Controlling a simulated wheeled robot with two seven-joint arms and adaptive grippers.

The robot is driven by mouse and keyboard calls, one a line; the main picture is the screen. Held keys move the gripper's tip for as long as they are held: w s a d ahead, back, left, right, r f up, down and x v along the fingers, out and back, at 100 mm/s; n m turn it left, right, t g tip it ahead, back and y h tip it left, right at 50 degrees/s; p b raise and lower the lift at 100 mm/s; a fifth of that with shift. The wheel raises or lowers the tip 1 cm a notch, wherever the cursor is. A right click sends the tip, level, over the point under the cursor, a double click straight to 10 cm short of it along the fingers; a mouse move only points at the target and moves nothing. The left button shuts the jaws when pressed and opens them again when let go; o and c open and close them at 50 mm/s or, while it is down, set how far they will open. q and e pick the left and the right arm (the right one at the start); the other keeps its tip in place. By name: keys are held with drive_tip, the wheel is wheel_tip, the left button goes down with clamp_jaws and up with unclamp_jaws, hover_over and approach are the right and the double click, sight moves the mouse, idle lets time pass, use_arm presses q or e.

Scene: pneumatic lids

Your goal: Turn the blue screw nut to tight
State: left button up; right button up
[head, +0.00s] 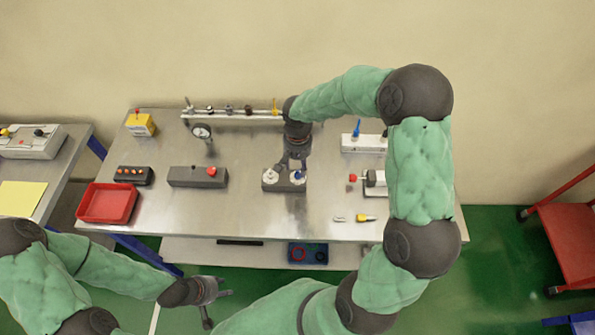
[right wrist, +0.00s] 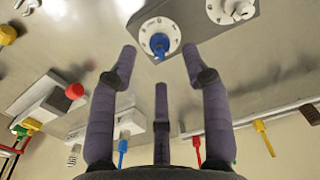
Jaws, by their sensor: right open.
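The blue screw nut (head: 299,175) sits on a white round dial on the right half of a grey box (head: 284,187). In the right wrist view the blue nut (right wrist: 159,44) is at the centre of its marked white dial (right wrist: 146,38). My right gripper (head: 296,163) is over the box, pointing down. In its wrist view my right gripper (right wrist: 160,64) has its fingers spread and empty, with the nut seen beyond the tips and apart from them. My left gripper (head: 217,305) is low in front of the table, fingers apart and empty.
A second white dial (right wrist: 232,8) with a grey knob is on the same box. Right is a red-knobbed device (head: 372,179). A valve rail (head: 235,115) runs behind.

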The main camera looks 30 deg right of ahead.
sight(298, 171)
drive_tip(key=shift+f, duration=2.05)
clamp_jaws()
